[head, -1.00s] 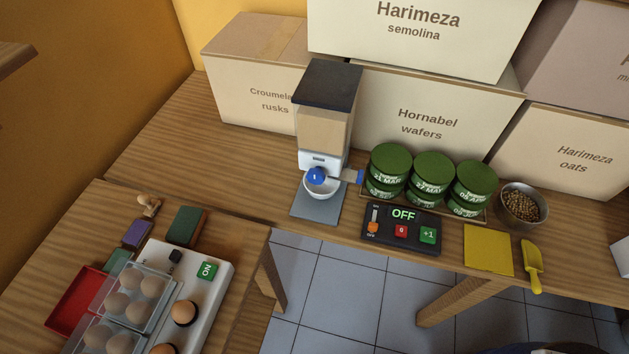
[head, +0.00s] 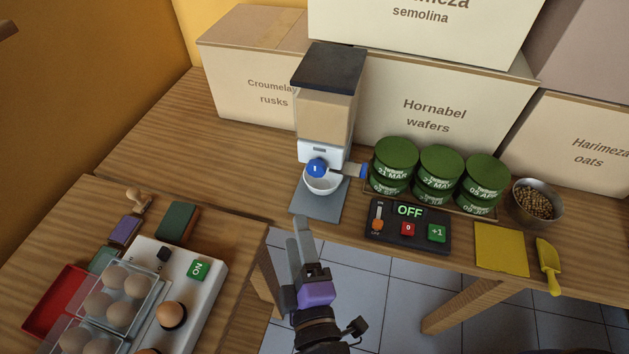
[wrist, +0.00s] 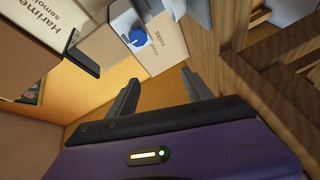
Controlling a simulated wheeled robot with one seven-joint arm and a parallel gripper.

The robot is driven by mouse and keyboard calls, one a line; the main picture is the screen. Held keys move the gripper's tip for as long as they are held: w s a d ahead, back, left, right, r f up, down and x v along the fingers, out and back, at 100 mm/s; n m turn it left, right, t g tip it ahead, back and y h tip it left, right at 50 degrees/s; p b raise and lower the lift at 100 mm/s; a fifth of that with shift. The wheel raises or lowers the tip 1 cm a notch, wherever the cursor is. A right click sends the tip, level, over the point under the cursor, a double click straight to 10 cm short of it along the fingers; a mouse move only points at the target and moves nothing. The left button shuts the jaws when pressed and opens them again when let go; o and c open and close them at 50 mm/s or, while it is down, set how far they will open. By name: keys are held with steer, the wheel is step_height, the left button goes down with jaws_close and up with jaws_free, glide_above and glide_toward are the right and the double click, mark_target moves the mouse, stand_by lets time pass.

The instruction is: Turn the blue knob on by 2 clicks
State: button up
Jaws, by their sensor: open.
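The blue knob (head: 317,168) is on the front of a white dispenser (head: 321,150) with a dark lid and a clear hopper, above a white bowl (head: 322,186). The knob also shows in the wrist view (wrist: 137,38), above and beyond the fingers. My gripper (head: 303,240) is in front of the bench edge, below and nearer than the knob, apart from it. In the wrist view its two fingers (wrist: 158,92) stand wide apart with nothing between them.
A blue-ended lever (head: 350,170) sticks out right of the knob, close to stacked green tins (head: 440,170). A black control panel (head: 409,226) reading OFF lies right of the grey mat (head: 319,208). An egg tray (head: 112,300) is on the left table. Boxes stand behind.

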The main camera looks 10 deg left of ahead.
steer(key=w+a+r+n+t+h, duration=0.1)
steer(key=w+a+n, duration=0.3)
steer(key=n+t+h, duration=0.2)
steer(key=n+h, duration=0.2)
steer(key=h, duration=0.1)
glide_toward(316, 172)
steer(key=shift+w+a+r, duration=0.1)
steer(key=shift+w+a, duration=0.05)
steer(key=shift+w, duration=1.25)
steer(key=shift+w+a+r, duration=0.1)
steer(key=shift+w, duration=1.3)
steer(key=shift+w+a, duration=0.15)
steer(key=shift+w, duration=1.25)
jaws_close()
